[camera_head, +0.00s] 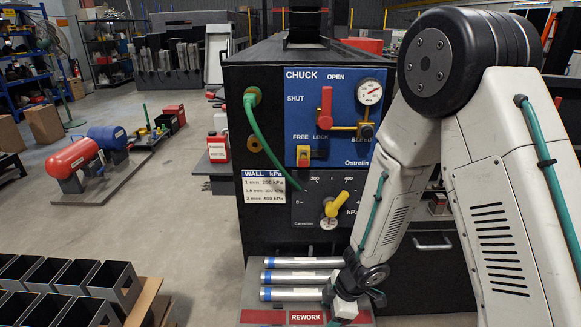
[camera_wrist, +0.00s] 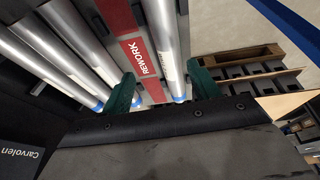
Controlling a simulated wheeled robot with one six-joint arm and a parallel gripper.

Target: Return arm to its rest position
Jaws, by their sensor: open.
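My arm (camera_head: 400,190) reaches down at the right of the head view. It bends low in front of the black chuck cabinet (camera_head: 260,200). My gripper (camera_head: 343,308) is near the right ends of several silver tubes (camera_head: 300,277) with blue bands; its fingertips are unclear there. In the wrist view my gripper (camera_wrist: 165,89) shows two green fingers spread apart. A silver tube (camera_wrist: 160,45) with a blue end lies in line with the gap between them. I cannot tell whether either finger touches it. The other tubes lie left of the red REWORK label (camera_wrist: 143,58).
The cabinet front carries a blue CHUCK panel (camera_head: 305,95), a gauge, a red lever (camera_head: 326,108), a yellow knob (camera_head: 338,203) and a green hose (camera_head: 265,135). Square tubes (camera_head: 75,290) stand at lower left. Open floor (camera_head: 170,210) lies left of the cabinet.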

